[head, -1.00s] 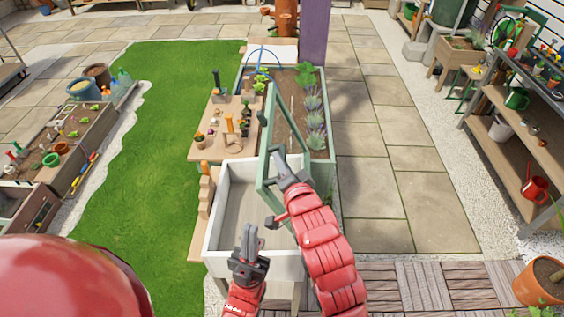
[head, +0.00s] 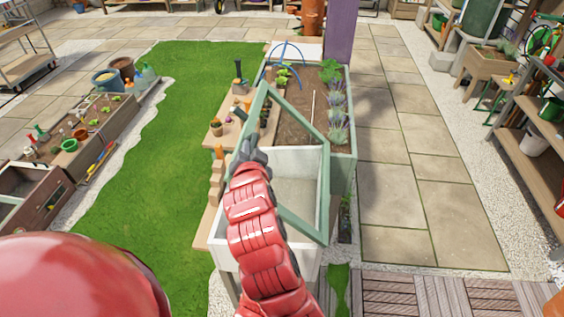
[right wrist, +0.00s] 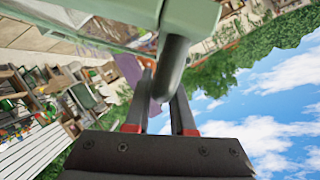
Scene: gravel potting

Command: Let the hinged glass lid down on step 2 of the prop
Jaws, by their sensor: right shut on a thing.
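The hinged glass lid (head: 309,123) has a pale green frame and stands tilted over the white cold-frame box (head: 306,262). Its right edge is along the box's right side, and its left side is raised. My right gripper (head: 247,146) is shut on the lid's handle at that raised side. In the right wrist view the grey handle (right wrist: 171,70) is between the fingers, below the green frame (right wrist: 192,16). The stepped wooden prop (head: 216,182) stands at the box's left, below the raised side. The lid does not visibly rest on it. My left gripper is not in view.
A wooden side shelf (head: 205,228) runs along the box's left, with small pots and tools farther back. A planted bed (head: 292,100) with blue hoops adjoins the box behind. Grass (head: 170,200) lies left, clear paving (head: 400,200) right.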

